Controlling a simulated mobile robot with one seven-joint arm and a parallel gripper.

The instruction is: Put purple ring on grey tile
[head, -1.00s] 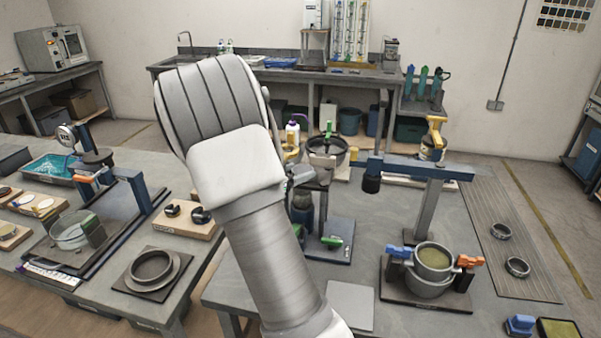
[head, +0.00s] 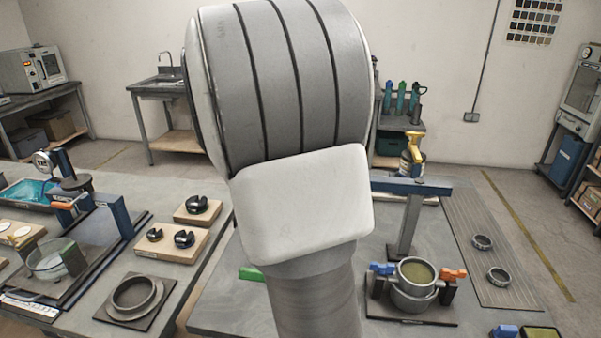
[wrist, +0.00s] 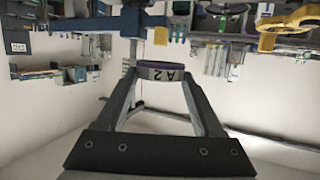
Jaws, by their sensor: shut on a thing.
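In the wrist view, my gripper (wrist: 160,76) is shut on a ring (wrist: 159,70) held between the two fingertips. The ring has a purple edge and a grey band marked "A 2". The wrist picture looks upside down, with the room's benches along its top. In the head view my arm fills the middle and hides both the gripper and the ring. I cannot make out the grey tile now; a plain light grey square showed on the near bench a second ago, where my arm now blocks the view.
A blue-armed stand (head: 410,215) and a clamped pot (head: 414,285) stand on the bench right of my arm. Two grey rings (head: 482,242) (head: 498,275) lie on a ribbed mat (head: 520,262). A flanged ring (head: 134,296) sits on the left bench.

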